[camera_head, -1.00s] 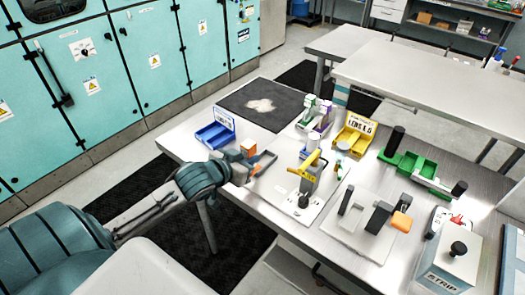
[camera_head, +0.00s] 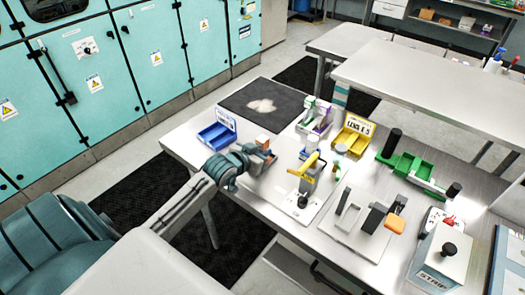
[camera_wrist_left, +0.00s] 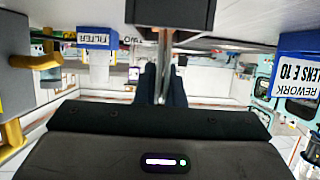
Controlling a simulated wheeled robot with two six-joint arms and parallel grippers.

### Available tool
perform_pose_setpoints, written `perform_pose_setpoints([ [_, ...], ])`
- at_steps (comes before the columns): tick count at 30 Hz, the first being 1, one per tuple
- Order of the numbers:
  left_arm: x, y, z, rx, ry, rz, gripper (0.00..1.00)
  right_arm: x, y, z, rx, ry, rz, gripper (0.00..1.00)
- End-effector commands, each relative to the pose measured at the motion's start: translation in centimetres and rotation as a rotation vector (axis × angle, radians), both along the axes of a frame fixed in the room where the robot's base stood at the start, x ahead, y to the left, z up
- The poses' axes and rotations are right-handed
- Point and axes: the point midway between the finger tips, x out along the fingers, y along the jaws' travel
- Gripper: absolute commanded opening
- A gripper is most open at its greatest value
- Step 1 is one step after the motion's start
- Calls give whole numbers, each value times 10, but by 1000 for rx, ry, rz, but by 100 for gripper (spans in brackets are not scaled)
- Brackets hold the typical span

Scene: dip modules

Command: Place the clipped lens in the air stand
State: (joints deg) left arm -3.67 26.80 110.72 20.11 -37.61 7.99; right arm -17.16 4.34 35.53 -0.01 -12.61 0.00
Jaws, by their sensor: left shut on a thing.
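My left gripper (camera_head: 265,156) is at the left part of the workbench, above its surface between the blue bin and the yellow-lever fixture. In the left wrist view its dark fingers (camera_wrist_left: 163,86) are shut on a thin grey metal stem (camera_wrist_left: 163,60) joined to a dark block (camera_wrist_left: 167,14). I take this held piece for the clipped lens, but no lens glass is clear. An orange block (camera_head: 262,141) shows at the gripper in the head view. I cannot tell for certain which fixture is the air stand. My right gripper is not in view.
A blue bin (camera_head: 214,138) stands left of the gripper. A fixture with a yellow lever (camera_head: 303,168) stands close to its right. A yellow bin (camera_head: 352,138), a green tray (camera_head: 415,167), a grey slotted fixture (camera_head: 352,222) and a STRIP box (camera_head: 440,258) fill the right side.

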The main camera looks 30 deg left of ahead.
Motion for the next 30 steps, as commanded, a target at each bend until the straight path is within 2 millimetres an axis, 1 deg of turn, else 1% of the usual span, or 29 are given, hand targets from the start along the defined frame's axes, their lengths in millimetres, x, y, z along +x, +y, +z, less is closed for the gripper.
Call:
perform_pose_setpoints([
  [4,0,0,-3,0,0,0,0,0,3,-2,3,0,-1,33],
  [5,0,0,-3,0,0,0,15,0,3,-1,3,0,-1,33],
  [6,0,0,-2,0,0,0,22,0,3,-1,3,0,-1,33],
  [7,0,0,-2,0,0,0,28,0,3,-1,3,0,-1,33],
  [8,0,0,-2,0,0,0,31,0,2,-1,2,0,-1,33],
  [17,0,0,0,0,-1,0,31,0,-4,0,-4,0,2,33],
  [19,-3,1,1,3,0,-1,31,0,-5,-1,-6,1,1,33],
  [23,-21,3,7,6,2,-2,31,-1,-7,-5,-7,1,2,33],
  [30,-63,5,25,8,1,-4,31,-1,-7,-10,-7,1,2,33],
])
